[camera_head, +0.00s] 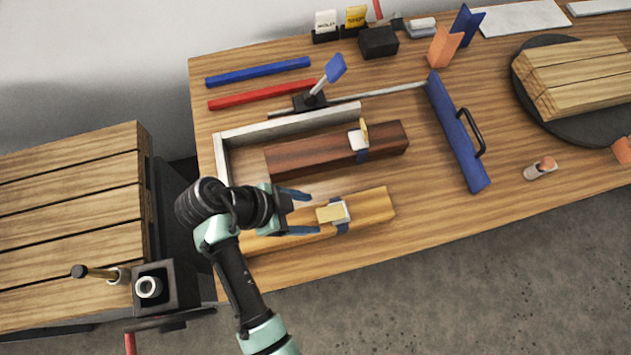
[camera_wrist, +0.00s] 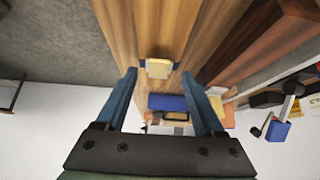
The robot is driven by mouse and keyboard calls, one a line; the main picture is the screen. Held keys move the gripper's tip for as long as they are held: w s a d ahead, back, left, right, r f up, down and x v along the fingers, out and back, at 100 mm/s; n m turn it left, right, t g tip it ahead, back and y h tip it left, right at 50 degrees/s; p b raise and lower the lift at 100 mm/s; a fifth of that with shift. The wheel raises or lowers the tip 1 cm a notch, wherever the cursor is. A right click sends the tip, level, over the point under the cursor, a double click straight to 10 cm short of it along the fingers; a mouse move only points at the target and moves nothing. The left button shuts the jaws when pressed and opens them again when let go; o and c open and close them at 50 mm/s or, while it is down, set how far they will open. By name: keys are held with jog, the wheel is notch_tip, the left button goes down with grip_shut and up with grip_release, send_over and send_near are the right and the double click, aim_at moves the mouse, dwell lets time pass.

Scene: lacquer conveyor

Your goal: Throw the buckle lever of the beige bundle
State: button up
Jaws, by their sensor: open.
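The beige bundle (camera_head: 375,207) lies along the front of the bench, left of its middle. A dark blue strap (camera_head: 342,228) crosses it with a pale buckle (camera_head: 341,211). The buckle's tan lever (camera_head: 328,214) extends toward my gripper, low over the wood; its exact angle is unclear. My gripper (camera_head: 306,211) is open and empty, above the bundle and left of the buckle, its blue fingers pointing at it. In the wrist view the lever (camera_wrist: 158,69) shows between and beyond the fingertips (camera_wrist: 159,74), apart from both. The arm hides the bundle's left part.
A dark brown bundle (camera_head: 300,157) with its own strap and raised lever (camera_head: 364,131) lies just behind. A grey L-shaped fence (camera_head: 290,127) borders both bundles. A blue bar with a black handle (camera_head: 455,135) stands to the right. Front right bench space is mostly clear.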

jog(key=p+v, duration=0.3)
jog(key=v, duration=0.6)
jog(key=shift+p, duration=0.3)
jog(key=shift+f, duration=0.1)
